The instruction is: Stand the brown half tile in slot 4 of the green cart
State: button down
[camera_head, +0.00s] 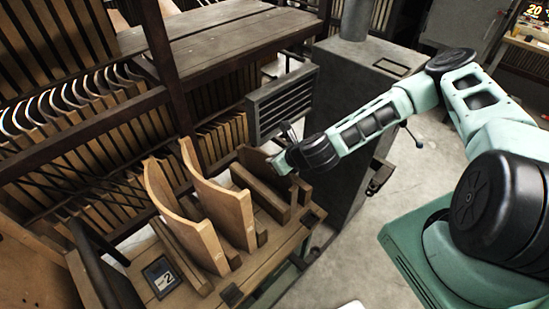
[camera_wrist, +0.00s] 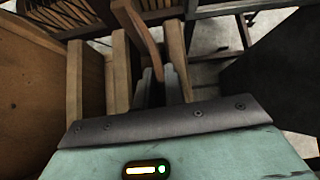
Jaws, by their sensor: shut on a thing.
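My gripper (camera_head: 281,162) is shut on the brown half tile (camera_head: 254,159) at the far right end of the cart's row of slots. The tile is darker than the others and stands roughly upright among the wooden divider bars. In the wrist view, the tile (camera_wrist: 138,32) rises as a curved strip just beyond my gripper's fingers (camera_wrist: 160,86), with wooden bars on both sides. The tile's lower edge is hidden, so I cannot tell whether it touches the slot floor. The cart (camera_head: 246,272) has a wooden top; a bit of green frame shows below.
Two lighter curved tiles (camera_head: 178,216) (camera_head: 228,203) stand in the slots to the left. A plate marked 2 (camera_head: 162,278) lies at the cart's near left end. A grey machine cabinet (camera_head: 345,100) stands close behind my gripper. A loaded wooden rack (camera_head: 75,140) stands at left.

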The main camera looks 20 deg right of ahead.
jog(key=c, duration=1.4)
grip_release()
jog(key=shift+f, duration=0.1)
jog(key=p+v, duration=0.9)
jog(key=v, duration=0.8)
jog(key=shift+s+r+p, duration=0.15)
jog(key=shift+r+p, duration=0.05)
jog(key=shift+p, duration=0.2)
